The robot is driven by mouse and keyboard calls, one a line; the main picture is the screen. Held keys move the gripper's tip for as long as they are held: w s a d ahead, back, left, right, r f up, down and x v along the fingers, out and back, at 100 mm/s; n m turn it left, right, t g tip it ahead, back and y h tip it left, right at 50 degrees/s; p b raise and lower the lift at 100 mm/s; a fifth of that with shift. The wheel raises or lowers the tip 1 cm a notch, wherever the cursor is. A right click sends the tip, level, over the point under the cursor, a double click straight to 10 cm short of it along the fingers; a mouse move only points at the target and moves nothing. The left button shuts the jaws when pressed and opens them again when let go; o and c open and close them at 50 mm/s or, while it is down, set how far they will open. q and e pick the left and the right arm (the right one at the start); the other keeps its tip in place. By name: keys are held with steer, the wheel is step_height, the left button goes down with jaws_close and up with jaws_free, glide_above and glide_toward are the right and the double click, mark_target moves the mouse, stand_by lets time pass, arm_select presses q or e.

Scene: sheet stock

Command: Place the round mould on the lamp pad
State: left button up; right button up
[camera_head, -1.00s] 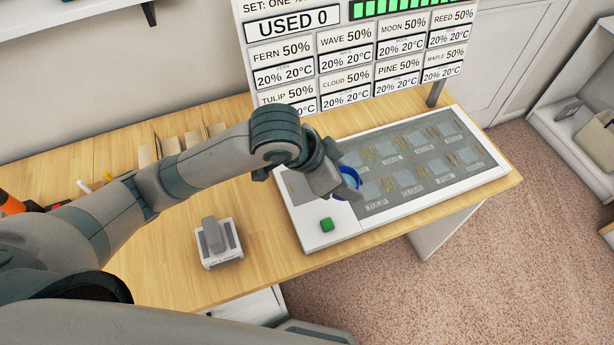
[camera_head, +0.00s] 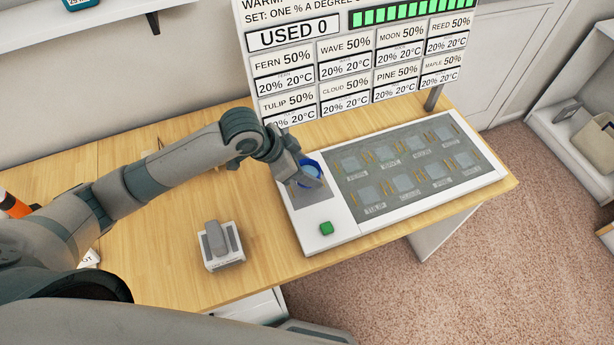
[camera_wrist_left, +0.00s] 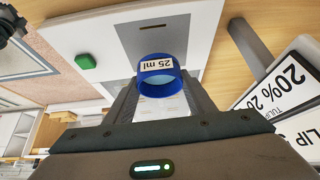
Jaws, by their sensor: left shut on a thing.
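The round mould (camera_head: 311,167) is a short blue ring with a pale inside. The left wrist view shows it (camera_wrist_left: 160,65) with a white label reading "25 ml". My left gripper (camera_head: 304,174) is shut on it, over the plain left end of the white panel. In the wrist view the gripper (camera_wrist_left: 162,92) has one finger on each side of the mould. Beyond the mould is a grey rectangular patch (camera_wrist_left: 190,28) on the white panel, possibly the lamp pad. The gripper partly hides this area in the head view. I cannot tell whether the mould touches the panel.
The white panel (camera_head: 331,240) carries a dark grid (camera_head: 400,160) of several labelled cells and a green button (camera_head: 326,228). A readout board (camera_head: 360,60) stands behind it. A small grey-handled device (camera_head: 217,243) sits on the wooden table (camera_head: 180,278), left of the panel.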

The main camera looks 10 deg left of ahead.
arm_select(q)
steer(key=shift+f, duration=0.1)
step_height(320, 180, down, 3)
steer(key=shift+r+p, duration=0.1)
steer(key=shift+p, duration=0.55)
steer(key=shift+f, duration=0.5)
steer(key=shift+f, duration=0.1)
steer(key=o, duration=1)
steer(key=shift+o, duration=0.2)
